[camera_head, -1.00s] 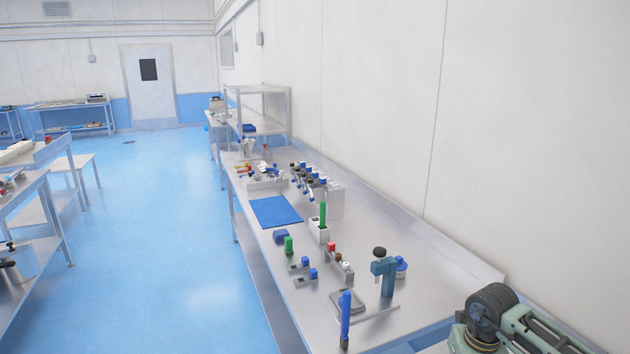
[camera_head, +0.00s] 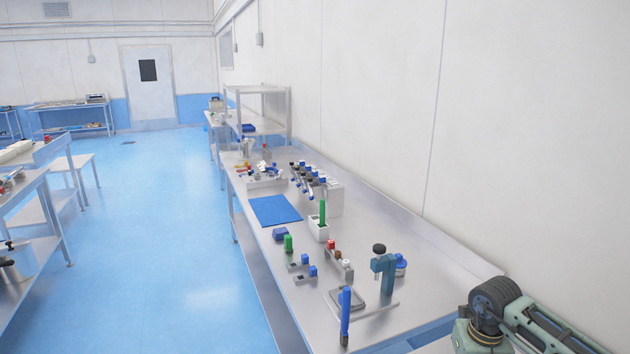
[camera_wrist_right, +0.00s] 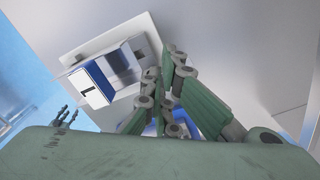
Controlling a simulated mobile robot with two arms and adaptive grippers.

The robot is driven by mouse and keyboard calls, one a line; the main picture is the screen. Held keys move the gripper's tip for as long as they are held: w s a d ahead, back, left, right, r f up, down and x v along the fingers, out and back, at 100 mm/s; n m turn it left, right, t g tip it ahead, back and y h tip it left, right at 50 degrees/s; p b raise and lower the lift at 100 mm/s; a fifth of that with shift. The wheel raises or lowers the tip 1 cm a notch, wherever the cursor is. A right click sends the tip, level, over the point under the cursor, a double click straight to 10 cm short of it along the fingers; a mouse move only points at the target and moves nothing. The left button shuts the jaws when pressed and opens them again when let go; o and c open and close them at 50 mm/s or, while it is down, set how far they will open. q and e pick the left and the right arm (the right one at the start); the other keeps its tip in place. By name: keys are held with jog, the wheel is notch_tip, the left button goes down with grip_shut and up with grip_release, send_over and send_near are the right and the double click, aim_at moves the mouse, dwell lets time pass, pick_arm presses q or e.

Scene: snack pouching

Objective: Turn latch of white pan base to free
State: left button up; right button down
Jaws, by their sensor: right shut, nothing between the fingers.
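In the right wrist view, a blue-and-white block (camera_wrist_right: 98,82) with a black "1" on its white face sits on a white plate (camera_wrist_right: 92,38). I cannot tell whether either is the pan base, and no latch can be made out clearly. My right gripper (camera_wrist_right: 170,62) is shut and empty, its green fingers with grey joints close to the block's right side. The fingers hide part of another blue-and-white thing (camera_wrist_right: 184,118) behind them. In the head view only my right arm shows, at the lower right; its gripper is out of frame. My left gripper cannot be made out.
On the long steel table (camera_head: 300,325) stand a teal press (camera_head: 384,272), a grey tray (camera_head: 347,298), a blue upright piece (camera_head: 345,316), a green rod (camera_head: 322,213) and a blue mat (camera_head: 274,210). A wall runs along the table's right side.

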jog(key=shift+d+r+p, duration=0.35)
jog(key=shift+p, duration=0.15)
jog(key=r+p, duration=0.1)
jog(key=r, duration=0.1)
jog(key=r+p, duration=0.1)
jog(key=r, duration=0.1)
jog(key=shift+w+a+r+p, duration=0.2)
jog(key=shift+r+p, duration=0.15)
jog(key=shift+p, duration=0.05)
jog(key=shift+d, duration=0.1)
